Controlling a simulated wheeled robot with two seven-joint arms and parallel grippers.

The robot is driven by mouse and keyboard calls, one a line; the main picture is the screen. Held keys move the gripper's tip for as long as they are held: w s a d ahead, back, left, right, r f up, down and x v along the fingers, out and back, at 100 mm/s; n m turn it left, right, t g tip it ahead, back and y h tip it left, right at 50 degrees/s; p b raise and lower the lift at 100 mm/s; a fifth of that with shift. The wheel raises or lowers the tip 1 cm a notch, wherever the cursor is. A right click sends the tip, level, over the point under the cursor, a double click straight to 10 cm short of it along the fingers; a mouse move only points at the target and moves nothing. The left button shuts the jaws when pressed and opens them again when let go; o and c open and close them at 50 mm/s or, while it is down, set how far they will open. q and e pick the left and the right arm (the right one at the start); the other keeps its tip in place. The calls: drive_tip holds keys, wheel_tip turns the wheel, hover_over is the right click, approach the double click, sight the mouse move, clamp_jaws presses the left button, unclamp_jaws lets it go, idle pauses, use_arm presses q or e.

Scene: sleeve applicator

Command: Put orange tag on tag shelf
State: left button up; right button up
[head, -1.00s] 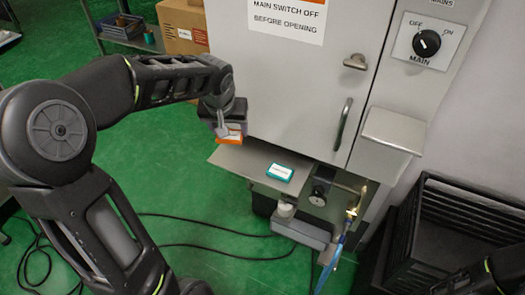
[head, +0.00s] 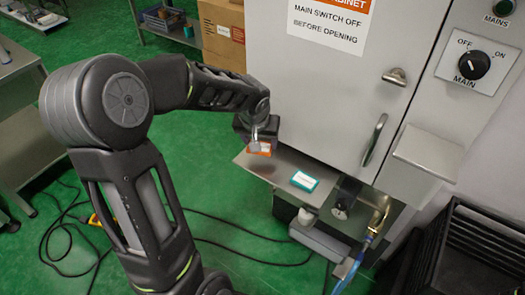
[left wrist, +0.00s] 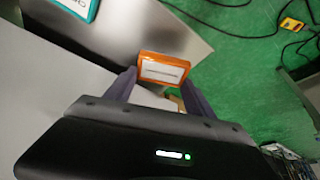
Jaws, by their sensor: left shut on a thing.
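The orange tag (head: 259,149), with a white label, is held in my left gripper (head: 262,138). In the left wrist view the orange tag (left wrist: 163,69) sits between the two fingertips, its label facing the camera. A flat grey shelf plate (head: 262,168) juts out from the cabinet front, below its door. The gripper and tag are over or just above the plate's left part; whether the tag touches it I cannot tell. A teal tag (head: 304,181) with a white label lies farther right on the plate. My right gripper is not in view.
The grey cabinet (head: 330,90) stands behind the plate. A small ledge (head: 428,152) juts out at right. A brass fitting with a blue hose (head: 350,267) is below. A black crate (head: 480,250) stands at lower right. Dark cables (head: 235,228) lie on the green floor.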

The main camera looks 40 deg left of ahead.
use_arm(q)
drive_tip(key=shift+f, duration=0.1)
drive_tip(key=shift+f, duration=1.85)
drive_tip(key=shift+f+b, duration=0.2)
drive_tip(key=shift+b, duration=0.1)
drive_tip(key=o, duration=1.3)
drive_tip(key=shift+r, duration=0.1)
drive_tip(key=shift+s+r, duration=0.1)
drive_tip(key=shift+r, duration=0.25)
drive_tip(key=v, duration=1.1)
drive_tip(key=shift+s+d+r, duration=0.15)
drive_tip(key=shift+s+r, duration=0.05)
